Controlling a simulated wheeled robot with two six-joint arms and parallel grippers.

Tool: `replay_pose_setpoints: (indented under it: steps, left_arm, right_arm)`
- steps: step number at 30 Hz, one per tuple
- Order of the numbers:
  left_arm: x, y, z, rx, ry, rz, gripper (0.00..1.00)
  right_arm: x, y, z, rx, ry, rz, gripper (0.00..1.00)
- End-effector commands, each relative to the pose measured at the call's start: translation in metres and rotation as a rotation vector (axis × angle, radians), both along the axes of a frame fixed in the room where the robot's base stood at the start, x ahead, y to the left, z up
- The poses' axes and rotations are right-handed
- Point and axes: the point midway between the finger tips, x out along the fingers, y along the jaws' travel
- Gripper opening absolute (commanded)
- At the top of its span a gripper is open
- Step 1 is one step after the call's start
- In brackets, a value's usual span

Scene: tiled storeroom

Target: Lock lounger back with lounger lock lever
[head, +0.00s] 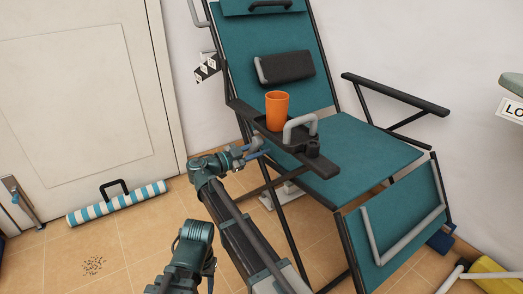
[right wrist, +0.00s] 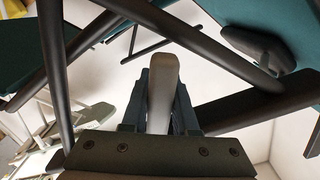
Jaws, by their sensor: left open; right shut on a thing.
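The teal lounger (head: 372,150) stands against the wall, its back (head: 268,32) leaning slightly backward. My right gripper (head: 262,147) is beside the lounger's near armrest, just under its outer edge. In the right wrist view its jaws are shut on a grey lever (right wrist: 163,75), which I take to be the lounger lock lever. The lever's root is hidden behind the jaws, and in the head view the gripper covers it. A part of my left arm shows at the bottom of the head view, but its gripper is out of frame.
An orange cup (head: 277,110) stands on the dark near armrest (head: 322,168), next to a grey handle (head: 299,126). A striped blue-and-white roll (head: 117,203) lies by the door (head: 80,95). A yellow object (head: 490,277) is at the lower right.

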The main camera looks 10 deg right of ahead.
Motion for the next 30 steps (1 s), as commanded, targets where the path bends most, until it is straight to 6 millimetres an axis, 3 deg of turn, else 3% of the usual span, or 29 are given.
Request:
replay_pose_setpoints:
  steps: [17, 18, 22, 30]
  left_arm:
    - [0.0000, 0.0000, 0.0008, 0.000, 0.000, 0.000, 0.50]
    - [0.0000, 0.0000, 0.0008, 0.000, 0.000, 0.000, 0.50]
    - [0.0000, 0.0000, 0.0007, 0.000, 0.000, 0.000, 0.50]
    - [0.0000, 0.0000, 0.0006, 0.000, 0.000, 0.000, 0.50]
  right_arm:
    - [0.0023, 0.0013, 0.0015, 0.007, -0.027, 0.002, 0.00]
    - [0.0024, 0.0012, 0.0015, 0.006, -0.026, 0.002, 0.35]
    - [0.0020, 0.0011, 0.0013, 0.007, -0.025, 0.001, 0.57]
    - [0.0014, 0.0006, 0.0009, 0.007, -0.024, 0.000, 0.57]
